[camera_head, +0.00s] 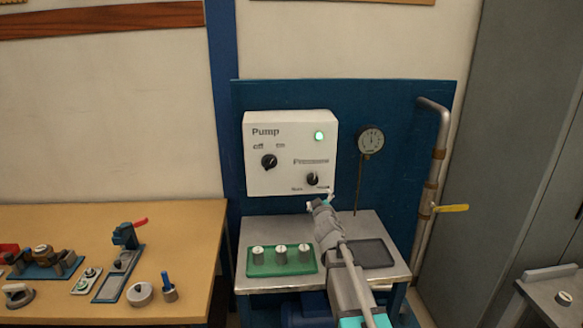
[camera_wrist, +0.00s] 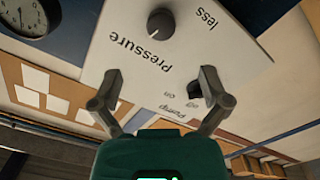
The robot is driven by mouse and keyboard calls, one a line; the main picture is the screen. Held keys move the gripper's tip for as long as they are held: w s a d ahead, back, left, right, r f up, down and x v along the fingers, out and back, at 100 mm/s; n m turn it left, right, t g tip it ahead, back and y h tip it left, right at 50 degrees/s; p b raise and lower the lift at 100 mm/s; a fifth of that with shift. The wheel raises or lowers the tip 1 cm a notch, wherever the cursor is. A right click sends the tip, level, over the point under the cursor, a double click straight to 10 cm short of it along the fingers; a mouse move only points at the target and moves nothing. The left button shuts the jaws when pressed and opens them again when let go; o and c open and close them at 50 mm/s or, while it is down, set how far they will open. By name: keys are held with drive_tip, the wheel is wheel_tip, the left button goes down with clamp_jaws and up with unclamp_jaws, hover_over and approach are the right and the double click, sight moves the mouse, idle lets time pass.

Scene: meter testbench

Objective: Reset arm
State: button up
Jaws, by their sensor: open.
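My gripper (camera_head: 326,200) is open and empty, at the lower right edge of the white pump box (camera_head: 256,180). In the wrist view my gripper's two fingers (camera_wrist: 160,76) are spread apart in front of the box face, which appears upside down. The pressure knob (camera_head: 312,178) is just above the gripper in the head view; in the wrist view the knob (camera_wrist: 160,22) is beyond the fingertips, clear of them. The off/on knob (camera_head: 269,161) is at left on the box, partly hidden by a finger in the wrist view. A green lamp (camera_head: 319,136) glows.
Below, a metal table (camera_head: 340,215) carries a green tray (camera_head: 255,270) with three small weights and a dark tray (camera_head: 377,253). A round gauge (camera_head: 370,140) and a pipe with a yellow valve handle (camera_head: 452,208) stand at right. A cluttered wooden bench (camera_head: 185,225) is at left.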

drive_tip(key=s+d+f+m+g+h+p, duration=0.1)
drive_tip(key=s+d+f+m+g+h, duration=0.35)
drive_tip(key=s+f+g, duration=0.75)
drive_tip(key=s+a+f+m+g+y, duration=0.1)
drive_tip(key=s+a+f+g+y, duration=0.1)
drive_tip(key=s, duration=0.8)
drive_tip(key=s+a+f+m+g+y+p, duration=0.1)
drive_tip(key=s+a+f+g+y, duration=0.1)
drive_tip(key=s, duration=0.8)
drive_tip(key=shift+s+a+m+g+y, duration=0.35)
drive_tip(key=shift+a+g+y, duration=0.1)
drive_tip(key=shift+g, duration=0.45)
idle(0.6)
